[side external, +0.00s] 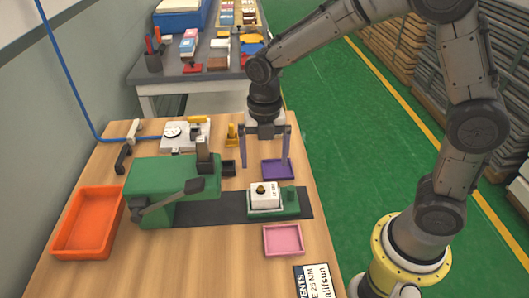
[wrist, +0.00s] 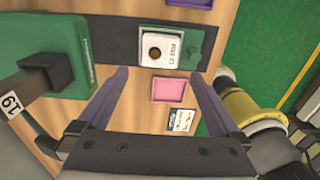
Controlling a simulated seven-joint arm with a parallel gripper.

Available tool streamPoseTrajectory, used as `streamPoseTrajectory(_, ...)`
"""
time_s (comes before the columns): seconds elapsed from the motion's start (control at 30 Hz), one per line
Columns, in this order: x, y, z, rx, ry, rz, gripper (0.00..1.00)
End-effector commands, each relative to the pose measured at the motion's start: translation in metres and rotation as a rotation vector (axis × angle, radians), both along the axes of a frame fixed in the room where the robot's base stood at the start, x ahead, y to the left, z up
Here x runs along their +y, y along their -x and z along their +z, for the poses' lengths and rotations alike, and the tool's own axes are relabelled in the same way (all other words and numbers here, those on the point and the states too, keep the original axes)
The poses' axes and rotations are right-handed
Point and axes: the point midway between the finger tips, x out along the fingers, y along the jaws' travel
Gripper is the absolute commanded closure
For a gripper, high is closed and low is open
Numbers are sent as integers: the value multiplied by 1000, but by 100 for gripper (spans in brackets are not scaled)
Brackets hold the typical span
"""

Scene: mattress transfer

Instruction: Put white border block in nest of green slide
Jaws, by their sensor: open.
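A white block (side external: 265,197) with a brass-coloured knob and dark print on top sits on the green slide (side external: 292,203). The slide lies on the dark strip in front of the green machine (side external: 150,178). In the wrist view the white block (wrist: 158,48) shows at top centre on the green slide (wrist: 196,45). I cannot tell whether it is fully seated in the nest. My gripper (side external: 265,163) is open and empty, pointing down above and behind the block. Its two purple-grey fingers are spread wide and apart from the block.
A purple tray (side external: 278,170) is behind the slide and a pink tray (side external: 283,240) in front; both look empty. An orange bin (side external: 84,225) stands at the left. The machine's lever (side external: 165,197) sticks out. A printed card (side external: 312,281) lies at the front edge.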

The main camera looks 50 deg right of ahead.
Motion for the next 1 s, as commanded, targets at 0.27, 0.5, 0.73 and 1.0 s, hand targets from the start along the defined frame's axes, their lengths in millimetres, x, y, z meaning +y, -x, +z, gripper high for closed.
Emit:
streamPoseTrajectory(0.27, 0, 1, 13, -1, 0, -6, 0)
streamPoseTrajectory(0.5, -16, 23, 46, -73, -26, -333, 0)
streamPoseTrajectory(0.73, -42, 76, 92, -184, -129, -975, 0)
streamPoseTrajectory(1.0, -64, 144, 116, -257, -339, -1719, 0)
